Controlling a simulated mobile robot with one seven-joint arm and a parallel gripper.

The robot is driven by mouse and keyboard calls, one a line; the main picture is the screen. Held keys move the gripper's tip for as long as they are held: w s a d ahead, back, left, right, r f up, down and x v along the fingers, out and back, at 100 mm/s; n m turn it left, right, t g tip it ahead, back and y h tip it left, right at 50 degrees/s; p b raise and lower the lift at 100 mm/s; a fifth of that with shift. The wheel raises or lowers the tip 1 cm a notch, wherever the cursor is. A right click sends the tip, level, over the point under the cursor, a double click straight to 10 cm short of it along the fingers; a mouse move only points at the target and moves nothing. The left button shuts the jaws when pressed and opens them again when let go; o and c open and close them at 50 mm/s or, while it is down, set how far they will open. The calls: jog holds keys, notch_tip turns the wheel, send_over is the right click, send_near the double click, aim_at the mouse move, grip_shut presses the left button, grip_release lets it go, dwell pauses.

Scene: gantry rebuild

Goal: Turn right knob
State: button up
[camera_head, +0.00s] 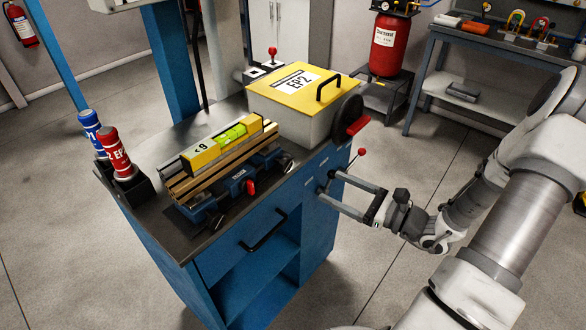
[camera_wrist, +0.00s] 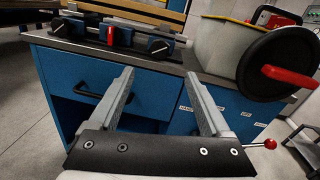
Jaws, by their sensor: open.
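The blue vise (camera_head: 235,185) on the cabinet top has a black knob on its right (camera_head: 286,165), a red knob (camera_head: 250,187) in the middle and a black knob on its left (camera_head: 213,221). In the wrist view, the right knob (camera_wrist: 160,47) shows above the gap between my fingertips, the red knob (camera_wrist: 110,35) left of it, and the left knob (camera_wrist: 68,27) farther left. My gripper (camera_head: 329,184) is open and empty beside the cabinet's front, right of the right knob and apart from it. Its spread fingers (camera_wrist: 160,76) also show in the wrist view.
A box with a yellow lid (camera_head: 305,88) stands behind the vise, with a black wheel and red handle (camera_head: 356,126) on its side. A red-tipped lever (camera_head: 361,152) sticks out near my fingers. A level (camera_head: 229,140) lies on the vise. Floor (camera_head: 380,270) before the cabinet is clear.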

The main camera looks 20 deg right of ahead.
aim_at(288, 166)
jog(key=x, duration=1.2)
jog(key=shift+w+a+b, duration=0.1)
jog(key=shift+a+b, duration=0.05)
jog(key=shift+b, duration=0.15)
grip_shut()
jog(key=shift+r+m+p, duration=0.1)
jog(key=shift+m+p, duration=0.3)
jog(key=shift+p, duration=0.1)
jog(key=m+p, duration=0.2)
jog(key=shift+m+p, duration=0.3)
jog(key=shift+p, duration=0.05)
jog(key=m+p, duration=0.3)
jog(key=m, duration=0.1)
jog(key=shift+t, duration=0.3)
jog(key=shift+f+m, duration=0.2)
jog(key=shift+m, duration=0.2)
